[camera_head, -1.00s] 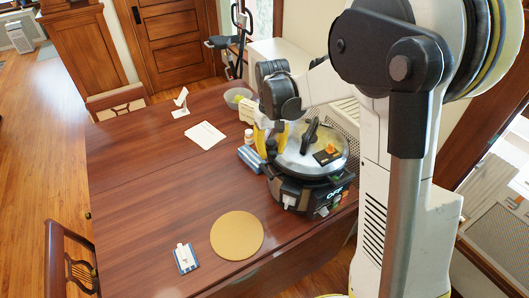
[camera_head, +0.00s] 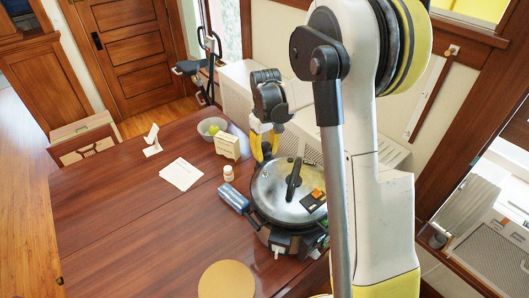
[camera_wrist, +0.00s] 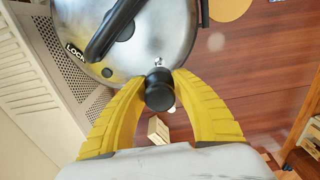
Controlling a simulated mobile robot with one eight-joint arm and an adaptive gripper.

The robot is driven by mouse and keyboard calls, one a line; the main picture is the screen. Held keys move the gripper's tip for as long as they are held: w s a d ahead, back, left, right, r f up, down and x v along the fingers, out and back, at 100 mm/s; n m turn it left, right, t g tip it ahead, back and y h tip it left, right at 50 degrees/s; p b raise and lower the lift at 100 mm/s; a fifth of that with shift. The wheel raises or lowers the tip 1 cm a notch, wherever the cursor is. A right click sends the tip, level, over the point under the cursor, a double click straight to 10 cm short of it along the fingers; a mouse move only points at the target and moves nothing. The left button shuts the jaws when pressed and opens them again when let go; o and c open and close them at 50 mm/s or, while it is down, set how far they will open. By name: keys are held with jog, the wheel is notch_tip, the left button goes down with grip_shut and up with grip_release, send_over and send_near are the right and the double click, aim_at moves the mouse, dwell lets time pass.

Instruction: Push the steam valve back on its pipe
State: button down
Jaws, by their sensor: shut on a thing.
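The steam valve is a black knob (camera_wrist: 159,90), seen in the wrist view between the tips of my yellow fingers. My gripper (camera_wrist: 160,82) is shut on it, and it also shows in the head view (camera_head: 265,150) at the back-left rim of the pressure cooker. The cooker's silver lid (camera_head: 272,190) has a black handle across it. A small metal stub (camera_wrist: 158,63), seemingly the pipe, shows at the lid rim just beyond the knob. I cannot tell whether knob and stub touch. The fingers hide the valve in the head view.
A blue-and-white box (camera_head: 233,198), a small white bottle (camera_head: 228,173), a cream box (camera_head: 227,146) and a bowl (camera_head: 211,127) stand left of and behind the cooker. A round tan mat (camera_head: 227,281) lies in front. The table's left side (camera_head: 120,230) is mostly clear.

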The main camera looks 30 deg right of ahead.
aim_at(265, 143)
jog(key=shift+f+b, duration=2.5)
jog(key=shift+f, duration=0.45)
jog(key=shift+f+b, duration=1.5)
jog(key=shift+b, duration=0.3)
jog(key=c, duration=1)
grip_release()
notch_tip(265, 143, up, 12)
jog(key=shift+r, duration=0.1)
